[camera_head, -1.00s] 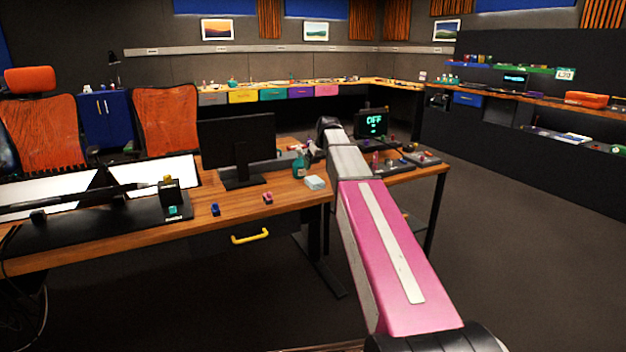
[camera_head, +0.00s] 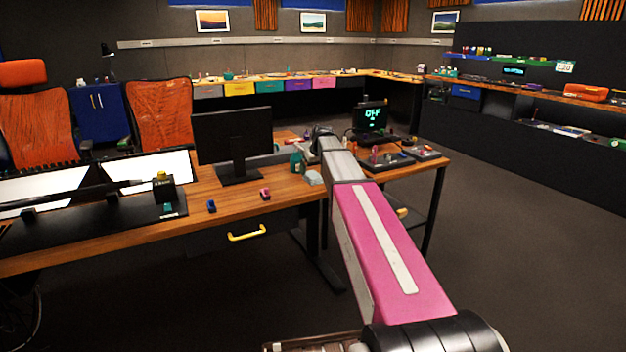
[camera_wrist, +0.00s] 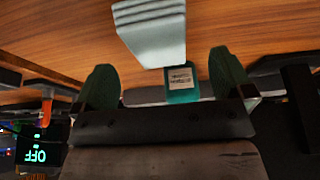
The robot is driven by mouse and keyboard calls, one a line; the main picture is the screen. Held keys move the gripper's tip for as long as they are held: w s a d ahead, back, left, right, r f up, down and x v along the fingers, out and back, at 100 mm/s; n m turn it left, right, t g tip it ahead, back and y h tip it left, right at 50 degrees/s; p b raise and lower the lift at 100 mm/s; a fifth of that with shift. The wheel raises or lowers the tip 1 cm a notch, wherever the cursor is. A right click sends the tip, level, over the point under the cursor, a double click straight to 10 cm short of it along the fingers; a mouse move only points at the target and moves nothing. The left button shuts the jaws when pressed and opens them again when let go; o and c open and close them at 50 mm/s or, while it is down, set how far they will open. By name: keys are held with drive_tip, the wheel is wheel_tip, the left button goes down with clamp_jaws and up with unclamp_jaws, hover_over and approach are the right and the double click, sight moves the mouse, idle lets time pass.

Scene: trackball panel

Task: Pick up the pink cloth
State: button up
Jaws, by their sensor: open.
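I cannot make out a plainly pink cloth. A pale, folded, cloth-like block (camera_head: 313,178) lies near the right end of the wooden desk, partly behind my arm in the head view. In the wrist view the pale layered block (camera_wrist: 150,28) shows close up, just beyond the fingertips. My gripper (camera_wrist: 165,70) is open, with its two dark green fingers apart and nothing held between them. A small pink item (camera_head: 265,194) sits near the desk's front edge; it is too small to tell what it is. My arm hides most of the gripper in the head view.
A teal bottle (camera_head: 297,163) stands behind the pale block; a labelled teal object (camera_wrist: 181,84) shows between the fingers. A black monitor (camera_head: 236,143) stands left of it. A small blue item (camera_head: 211,206) is near the front edge. A display reading OFF (camera_head: 371,116) stands to the right.

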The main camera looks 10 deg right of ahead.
sight(313, 175)
drive_tip(key=shift+d+x, duration=0.2)
drive_tip(key=shift+x, duration=1.5)
drive_tip(key=shift+f, duration=0.3)
drive_tip(key=c, duration=1)
